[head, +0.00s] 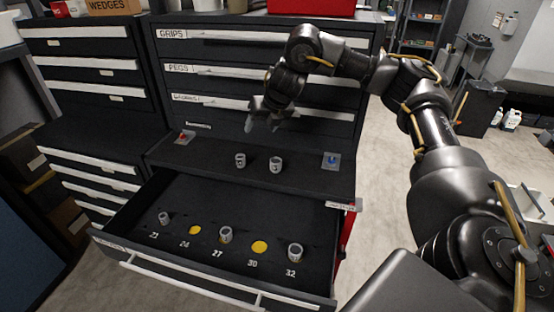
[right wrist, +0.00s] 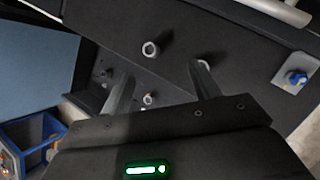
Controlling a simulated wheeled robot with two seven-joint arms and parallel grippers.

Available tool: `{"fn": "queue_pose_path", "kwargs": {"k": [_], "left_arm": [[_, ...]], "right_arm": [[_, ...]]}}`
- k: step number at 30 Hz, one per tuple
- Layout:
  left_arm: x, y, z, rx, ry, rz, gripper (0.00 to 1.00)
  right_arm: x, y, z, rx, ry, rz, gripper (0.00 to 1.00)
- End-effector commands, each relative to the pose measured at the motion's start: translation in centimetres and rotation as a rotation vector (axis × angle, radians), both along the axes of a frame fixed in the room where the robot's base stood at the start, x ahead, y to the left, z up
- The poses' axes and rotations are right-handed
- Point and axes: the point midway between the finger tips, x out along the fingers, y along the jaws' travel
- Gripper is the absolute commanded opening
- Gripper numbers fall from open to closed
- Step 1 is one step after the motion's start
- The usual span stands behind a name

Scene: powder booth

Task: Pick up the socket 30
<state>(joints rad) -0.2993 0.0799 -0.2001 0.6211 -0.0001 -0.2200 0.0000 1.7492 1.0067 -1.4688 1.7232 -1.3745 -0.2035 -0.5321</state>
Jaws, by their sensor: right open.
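Two grey sockets stand upright on the dark ledge above the open drawer: a smaller left one (head: 240,160) and a larger right one (head: 276,165). I cannot read a number on either. In the drawer, the yellow spots at 24 (head: 195,230) and 30 (head: 259,247) are bare. My right gripper (head: 262,126) is open and empty, above and behind the ledge sockets, pointing down. In the right wrist view, one ledge socket (right wrist: 150,49) shows beyond the open fingers (right wrist: 163,85); which one, I cannot tell. My left gripper is out of view.
The open drawer (head: 140,247) also holds sockets by the left label (head: 164,218), 27 (head: 225,234) and 32 (head: 295,253). Plates with a red part (head: 184,138) and a blue part (head: 331,161) flank the ledge. Cabinet drawer fronts (head: 220,75) rise close behind the gripper.

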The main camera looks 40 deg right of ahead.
Motion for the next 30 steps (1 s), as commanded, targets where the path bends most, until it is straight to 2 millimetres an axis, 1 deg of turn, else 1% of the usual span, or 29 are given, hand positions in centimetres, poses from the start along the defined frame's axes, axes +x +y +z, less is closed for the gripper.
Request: {"fn": "queue_pose_path", "kwargs": {"k": [1, 3, 6, 9, 11, 13, 18, 21, 24, 30], "left_arm": [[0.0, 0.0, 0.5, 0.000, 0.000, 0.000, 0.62], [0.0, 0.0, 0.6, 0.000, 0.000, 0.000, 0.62], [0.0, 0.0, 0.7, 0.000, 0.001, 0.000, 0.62], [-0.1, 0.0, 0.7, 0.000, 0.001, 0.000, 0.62], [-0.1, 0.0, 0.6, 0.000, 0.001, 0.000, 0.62], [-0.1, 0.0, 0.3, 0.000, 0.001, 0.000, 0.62], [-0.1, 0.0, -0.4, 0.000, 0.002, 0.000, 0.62], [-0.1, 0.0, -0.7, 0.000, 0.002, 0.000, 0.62], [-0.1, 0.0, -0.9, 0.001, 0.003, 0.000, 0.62], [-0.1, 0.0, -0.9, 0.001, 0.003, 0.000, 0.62]], "right_arm": [[-1.3, -0.9, -1.2, -0.054, 0.052, 0.011, 0.62], [-2.8, -1.9, -2.8, -0.109, 0.111, 0.025, 0.62], [-4.0, -2.7, -4.0, -0.152, 0.158, 0.033, 0.62], [-4.4, -2.9, -4.4, -0.164, 0.173, 0.036, 0.62], [-4.3, -2.9, -4.7, -0.163, 0.173, 0.036, 0.62], [-4.1, -3.0, -5.3, -0.162, 0.173, 0.036, 0.62], [-3.2, -3.2, -7.8, -0.160, 0.175, 0.034, 0.62], [-2.7, -3.3, -8.9, -0.161, 0.172, 0.034, 0.62], [-2.4, -3.4, -9.5, -0.160, 0.171, 0.034, 0.62], [-2.2, -3.5, -9.8, -0.161, 0.171, 0.035, 0.62]]}}
